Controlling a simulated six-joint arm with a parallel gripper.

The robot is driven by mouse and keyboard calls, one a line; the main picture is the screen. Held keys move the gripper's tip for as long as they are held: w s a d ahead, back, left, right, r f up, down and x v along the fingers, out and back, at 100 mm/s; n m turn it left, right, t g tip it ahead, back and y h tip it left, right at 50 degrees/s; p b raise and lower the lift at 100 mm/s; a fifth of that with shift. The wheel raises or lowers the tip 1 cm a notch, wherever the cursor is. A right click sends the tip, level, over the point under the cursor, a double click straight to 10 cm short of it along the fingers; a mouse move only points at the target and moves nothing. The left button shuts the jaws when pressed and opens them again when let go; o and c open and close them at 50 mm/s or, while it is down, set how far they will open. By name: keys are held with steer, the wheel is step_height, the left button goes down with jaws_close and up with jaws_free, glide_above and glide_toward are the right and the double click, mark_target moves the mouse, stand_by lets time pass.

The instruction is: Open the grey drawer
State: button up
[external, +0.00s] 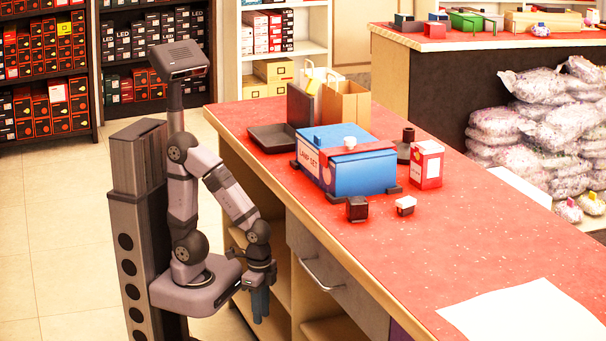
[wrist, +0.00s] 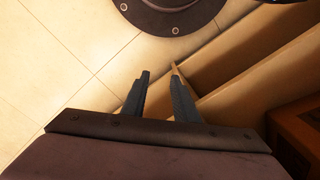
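The grey drawer (external: 345,300) is in the front of the red-topped counter, right of my arm in the external view. Its face looks flush with the counter front, so it looks closed. A curved metal handle (external: 322,277) runs across the drawer face. My gripper (external: 260,312) hangs pointing down, left of the drawer and apart from the handle, beside the open shelves. In the wrist view, the two fingers of my gripper (wrist: 158,70) stand apart with nothing between them. I cannot make out the drawer or handle in the wrist view.
Open wooden shelves (external: 279,265) lie left of the drawer. The red countertop (external: 420,235) holds a blue box (external: 355,172), a red-and-white box (external: 427,164) and small blocks. White paper (external: 525,315) lies at the front right. Tiled floor (external: 60,230) is clear on the left.

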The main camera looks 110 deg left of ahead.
steer(key=s+d+r+m+g+y+p, duration=0.25)
steer(key=s+d+r+m+p, duration=0.4)
steer(key=d+p, duration=0.5)
steer(key=m+t+y+p, duration=0.3)
steer(key=t+y+p, duration=0.7)
steer(key=t, duration=0.4)
glide_toward(311, 272)
steer(key=w+a+h, duration=0.2)
steer(key=shift+s+a+n+g+y+p, duration=0.2)
steer(key=shift+a+n+g+y+p, duration=0.05)
steer(key=shift+n+p, duration=0.25)
steer(key=shift+x, duration=3.65)
